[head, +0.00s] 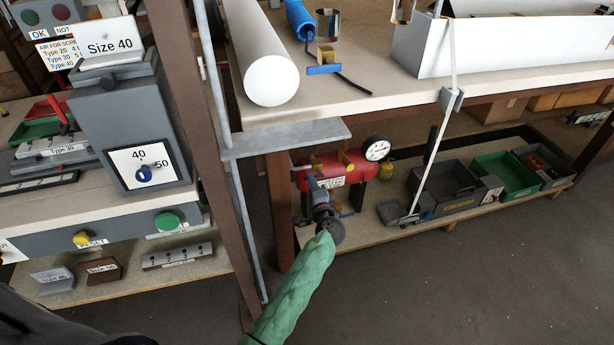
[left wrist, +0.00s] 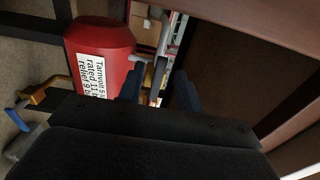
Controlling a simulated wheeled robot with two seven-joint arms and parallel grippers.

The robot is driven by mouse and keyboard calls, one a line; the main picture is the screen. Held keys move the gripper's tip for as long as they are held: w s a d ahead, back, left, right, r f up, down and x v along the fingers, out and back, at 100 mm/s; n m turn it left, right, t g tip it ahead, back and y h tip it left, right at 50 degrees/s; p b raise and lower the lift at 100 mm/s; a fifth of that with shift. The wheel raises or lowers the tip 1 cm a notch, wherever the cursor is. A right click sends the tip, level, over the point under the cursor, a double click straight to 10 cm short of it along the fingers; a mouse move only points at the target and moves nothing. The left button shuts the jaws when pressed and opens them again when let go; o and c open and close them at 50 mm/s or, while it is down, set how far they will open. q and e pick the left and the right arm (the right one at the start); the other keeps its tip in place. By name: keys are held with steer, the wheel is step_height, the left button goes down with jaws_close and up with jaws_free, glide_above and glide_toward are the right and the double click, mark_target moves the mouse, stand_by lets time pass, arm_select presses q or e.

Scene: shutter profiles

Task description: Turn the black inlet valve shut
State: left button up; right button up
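The red air tank (head: 335,167) with a round gauge (head: 376,149) lies on the low shelf under the bench. My left arm, in a green sleeve, reaches to its near left end. My left gripper (head: 321,200) is just below the tank there, small and partly hidden by its wrist. In the left wrist view the red tank (left wrist: 98,50) with its white label is left of the fingers. The two dark blue fingers (left wrist: 158,92) stand apart, with a thin grey part (left wrist: 157,75) behind or between them. I cannot make out the black inlet valve clearly. My right gripper is not in view.
A brown bench post (head: 279,210) stands close left of my left gripper. The bench top (head: 370,95) overhangs the tank. Grey bins (head: 445,190) and a green bin (head: 503,175) sit right of the tank on the shelf. The floor in front is clear.

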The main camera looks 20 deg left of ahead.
arm_select(q)
steer(key=shift+x, duration=2.6)
steer(key=shift+c, duration=0.2)
jaws_close()
